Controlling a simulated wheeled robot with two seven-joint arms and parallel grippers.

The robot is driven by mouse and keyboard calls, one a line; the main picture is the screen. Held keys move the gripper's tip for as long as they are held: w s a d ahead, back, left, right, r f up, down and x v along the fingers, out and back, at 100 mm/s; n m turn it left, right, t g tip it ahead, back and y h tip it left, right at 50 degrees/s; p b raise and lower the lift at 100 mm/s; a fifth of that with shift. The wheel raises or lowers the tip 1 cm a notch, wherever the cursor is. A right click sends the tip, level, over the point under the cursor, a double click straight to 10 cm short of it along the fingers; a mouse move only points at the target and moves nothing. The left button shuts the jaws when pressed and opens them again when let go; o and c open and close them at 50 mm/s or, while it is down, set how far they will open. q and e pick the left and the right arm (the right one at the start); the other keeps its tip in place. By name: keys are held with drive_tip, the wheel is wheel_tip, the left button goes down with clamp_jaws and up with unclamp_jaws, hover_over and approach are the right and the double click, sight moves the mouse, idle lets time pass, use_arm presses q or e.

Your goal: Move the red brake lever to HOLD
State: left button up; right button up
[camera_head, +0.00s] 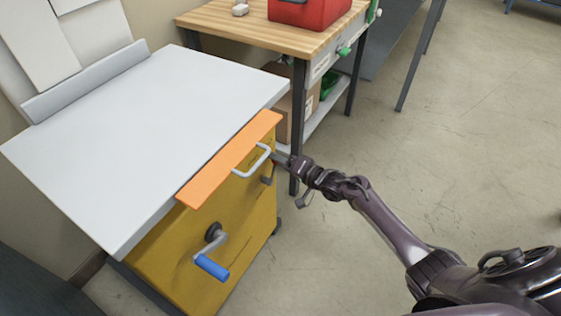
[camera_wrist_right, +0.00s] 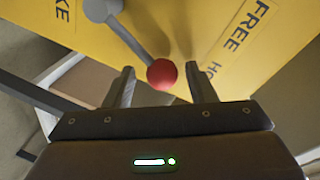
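The brake lever shows in the right wrist view as a grey rod running from a round pivot to a red ball knob (camera_wrist_right: 162,74). It is mounted on the yellow panel (camera_wrist_right: 195,25), which has the words FREE and a partly hidden HO. My right gripper (camera_wrist_right: 160,80) is open, with one finger on each side of the knob in the picture; neither finger clearly touches it. In the head view my right gripper (camera_head: 281,160) is at the right side of the yellow cabinet (camera_head: 180,255), where the lever is mostly hidden. My left gripper is out of view.
A grey tabletop (camera_head: 140,125) with an orange strip (camera_head: 225,165) covers the cabinet. A grey handle (camera_head: 252,163) and a blue-handled crank (camera_head: 212,267) stick out from it. A wooden workbench (camera_head: 250,30) bearing a red box (camera_head: 310,8) stands behind. Floor at right is clear.

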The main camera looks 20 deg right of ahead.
use_arm(q)
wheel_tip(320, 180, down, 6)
drive_tip(key=p, duration=0.2)
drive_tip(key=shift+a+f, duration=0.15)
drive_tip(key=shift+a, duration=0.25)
use_arm(e)
drive_tip(key=v, duration=0.7)
drive_tip(key=shift+s+d, duration=0.15)
drive_tip(key=shift+s, duration=0.25)
